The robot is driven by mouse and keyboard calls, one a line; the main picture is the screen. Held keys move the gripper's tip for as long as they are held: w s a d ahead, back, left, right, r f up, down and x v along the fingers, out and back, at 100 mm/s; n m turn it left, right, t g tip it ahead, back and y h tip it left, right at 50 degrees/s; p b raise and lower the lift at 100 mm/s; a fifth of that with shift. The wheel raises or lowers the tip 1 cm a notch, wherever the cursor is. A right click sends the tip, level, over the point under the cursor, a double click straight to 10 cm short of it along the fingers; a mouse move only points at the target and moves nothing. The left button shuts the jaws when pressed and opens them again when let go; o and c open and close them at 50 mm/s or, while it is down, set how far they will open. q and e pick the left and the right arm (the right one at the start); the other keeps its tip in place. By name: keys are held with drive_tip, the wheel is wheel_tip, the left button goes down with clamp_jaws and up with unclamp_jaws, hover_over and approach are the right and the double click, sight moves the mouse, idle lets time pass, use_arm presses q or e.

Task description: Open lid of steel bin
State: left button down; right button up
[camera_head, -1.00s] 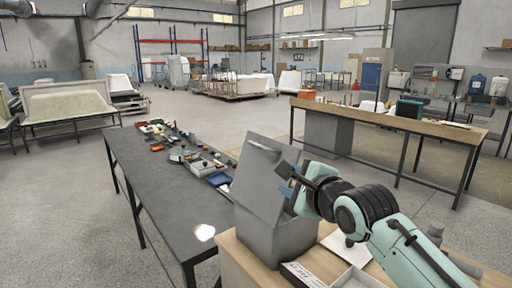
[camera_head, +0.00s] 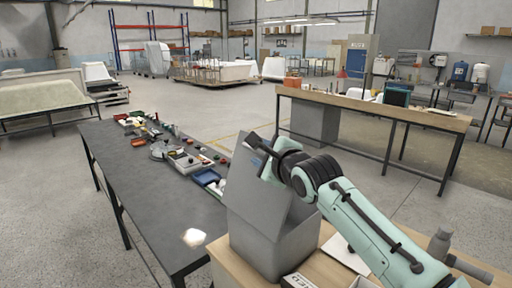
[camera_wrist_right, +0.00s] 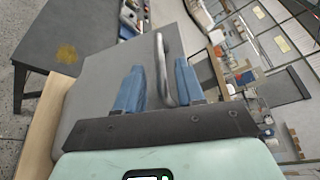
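The steel bin (camera_head: 272,250) is a grey box standing on a wooden-topped table. Its flat grey lid (camera_head: 258,203) is up, tilted steeply and leaning to the left over the bin's body. The lid's surface also fills the left middle of the right wrist view (camera_wrist_right: 100,88). My right gripper (camera_head: 263,168) is at the upper part of the lid. In the right wrist view its two blue fingers (camera_wrist_right: 160,88) stand apart on either side of the bar handle (camera_wrist_right: 161,52), with gaps showing. The bin's inside is hidden. My left gripper is out of view.
A long dark table (camera_head: 140,185) with several small parts and trays stands left of the bin. A white box (camera_head: 345,252) lies on the wooden top (camera_head: 225,270) to the right of the bin. A wooden workbench (camera_head: 375,108) stands behind, with open floor between.

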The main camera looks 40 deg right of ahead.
sight(259, 151)
drive_tip(key=shift+p+x, duration=0.45)
drive_tip(key=shift+x, duration=1.75)
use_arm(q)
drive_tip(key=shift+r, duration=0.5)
use_arm(e)
drive_tip(key=shift+c, duration=0.3)
